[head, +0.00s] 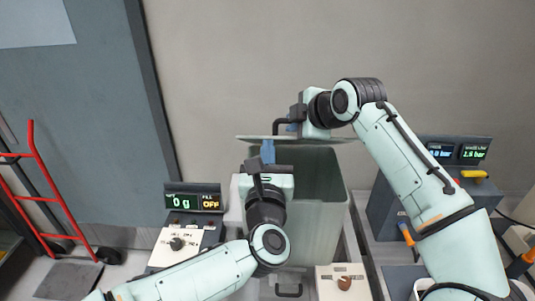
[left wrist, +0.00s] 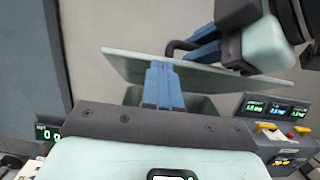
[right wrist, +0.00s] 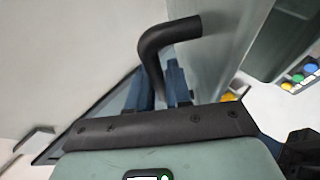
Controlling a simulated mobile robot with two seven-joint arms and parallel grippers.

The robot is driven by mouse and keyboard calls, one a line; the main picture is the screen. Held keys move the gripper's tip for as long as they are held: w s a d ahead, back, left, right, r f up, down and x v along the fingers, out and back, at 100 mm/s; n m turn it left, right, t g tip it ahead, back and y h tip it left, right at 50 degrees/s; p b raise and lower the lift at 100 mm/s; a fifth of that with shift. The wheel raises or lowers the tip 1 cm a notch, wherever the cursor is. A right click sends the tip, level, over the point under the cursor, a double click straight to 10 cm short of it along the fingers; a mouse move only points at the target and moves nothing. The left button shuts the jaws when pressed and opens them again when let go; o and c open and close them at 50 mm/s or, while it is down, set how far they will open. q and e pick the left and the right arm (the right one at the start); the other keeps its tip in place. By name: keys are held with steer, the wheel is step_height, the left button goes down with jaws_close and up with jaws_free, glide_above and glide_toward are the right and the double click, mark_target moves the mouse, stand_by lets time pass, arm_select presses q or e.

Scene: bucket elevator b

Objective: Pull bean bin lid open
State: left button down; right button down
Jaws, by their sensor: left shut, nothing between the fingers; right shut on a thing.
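The bean bin (head: 318,215) is a tall grey-green box in the middle of the head view, its top open to the inside. Its lid (head: 345,139) is a thin flat plate, seen nearly edge-on above the bin's opening; it also shows tilted in the left wrist view (left wrist: 127,66). My right gripper (head: 293,126) is shut on the lid's black bent handle (right wrist: 160,48), which passes between its blue fingers. My left gripper (head: 267,150) is shut and empty, its blue fingers pointing up in front of the lid and the bin's left rim.
A control box with a "0 g" and "OFF" display (head: 193,197) stands left of the bin. A console with pressure displays (head: 456,151) stands at the right, partly behind my right arm. A red hand truck (head: 42,190) stands at the far left. A plain wall is behind.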

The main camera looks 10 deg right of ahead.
steer(key=shift+a+f, duration=0.1)
steer(key=shift+a, duration=0.15)
steer(key=c, duration=1.5)
jaws_free()
arm_select(q)
steer(key=shift+w+r, duration=0.35)
steer(key=shift+r, duration=0.2)
arm_select(e)
steer(key=shift+o, duration=0.5)
steer(key=shift+s+d, duration=0.1)
arm_select(q)
steer(key=shift+a, duration=0.1)
